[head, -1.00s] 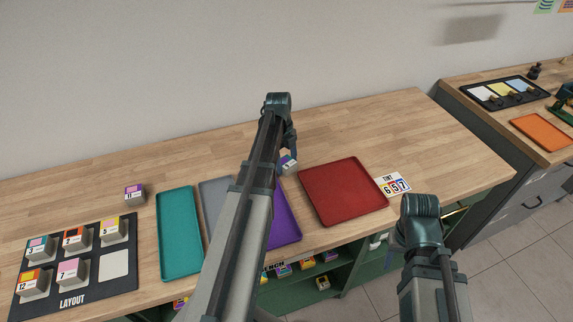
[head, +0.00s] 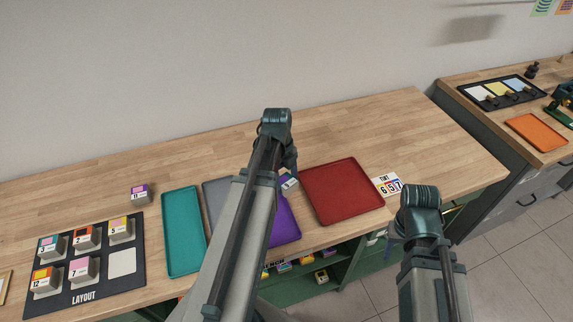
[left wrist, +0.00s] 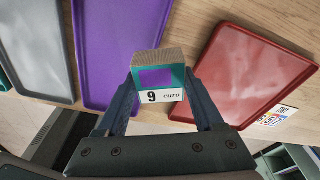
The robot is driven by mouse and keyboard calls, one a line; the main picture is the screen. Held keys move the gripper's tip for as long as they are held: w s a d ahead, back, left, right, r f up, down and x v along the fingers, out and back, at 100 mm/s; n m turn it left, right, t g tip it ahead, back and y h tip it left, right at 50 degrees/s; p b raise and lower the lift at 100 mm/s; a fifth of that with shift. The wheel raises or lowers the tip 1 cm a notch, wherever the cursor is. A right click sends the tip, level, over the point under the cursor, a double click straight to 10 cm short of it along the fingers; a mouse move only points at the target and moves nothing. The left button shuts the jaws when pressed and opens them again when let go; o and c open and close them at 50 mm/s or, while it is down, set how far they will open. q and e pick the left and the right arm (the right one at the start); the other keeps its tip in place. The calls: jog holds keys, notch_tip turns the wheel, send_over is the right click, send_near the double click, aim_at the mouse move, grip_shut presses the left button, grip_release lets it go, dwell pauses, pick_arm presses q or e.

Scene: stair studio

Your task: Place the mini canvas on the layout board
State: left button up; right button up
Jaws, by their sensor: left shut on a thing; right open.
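A mini canvas (left wrist: 158,78) with a purple patch on teal and the label "9 euro" is in the left wrist view. My left gripper (left wrist: 160,98) is shut on it, with one finger on each side. In the head view the canvas (head: 289,184) shows small beside the purple and red trays, partly hidden by my left arm. The black layout board (head: 134,287) lies at the left, holding several numbered blocks and one bare pale square (head: 122,262) at its right. My right gripper hangs at the lower right of the head view, its fingertips hidden behind the arm.
Teal (head: 183,230), grey (head: 215,190), purple (head: 285,229) and red (head: 341,190) trays lie on the bench. A block numbered 11 (head: 140,193) stands behind the board. A "6 5 7" card (head: 387,185) lies right of the red tray. The back of the bench is clear.

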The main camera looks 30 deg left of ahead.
pick_arm(q)
jog(key=shift+s+d+r, duration=0.1)
jog(key=shift+s+d, duration=0.25)
jog(key=shift+s, duration=0.3)
jog(key=shift+s+d+r, duration=0.1)
jog(key=shift+s+d, duration=0.25)
jog(key=shift+s, duration=0.25)
jog(key=shift+s+d, duration=0.35)
jog(key=shift+s, duration=0.3)
